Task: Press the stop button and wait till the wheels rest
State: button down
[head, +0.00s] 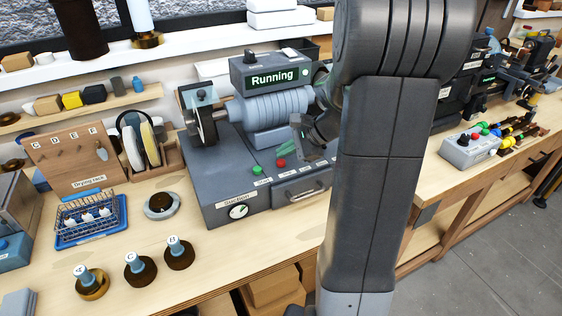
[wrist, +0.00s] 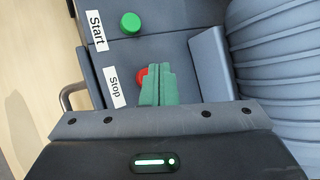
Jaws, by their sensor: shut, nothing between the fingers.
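The red stop button (head: 281,163) sits on the front of the grey machine (head: 222,199), right of the green start button (head: 257,170). In the wrist view the red stop button (wrist: 141,75) is partly hidden behind my gripper's fingertips, beside the label "Stop". The green start button (wrist: 131,22) shows clear beside the label "Start". My gripper (wrist: 160,72) is shut and empty, its tips over or at the red button; I cannot tell whether they touch it. The display (head: 272,77) reads "Running".
My arm hides the machine's right side. A drawer handle (head: 305,188) and a dial (head: 238,211) are on the machine's front. A second control box (head: 468,149) is at right.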

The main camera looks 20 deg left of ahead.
aim_at(285, 162)
jog(key=shift+f, duration=0.35)
jog(key=shift+f+b, duration=0.45)
jog(key=shift+f, duration=0.05)
dwell(0.5)
jog(key=shift+r, duration=0.1)
jog(key=shift+r+p, duration=0.8)
jog(key=shift+r, duration=0.05)
jog(key=shift+r, duration=0.1)
notch_tip(285, 162, up, 5)
jog(key=p, duration=0.4)
dwell(0.8)
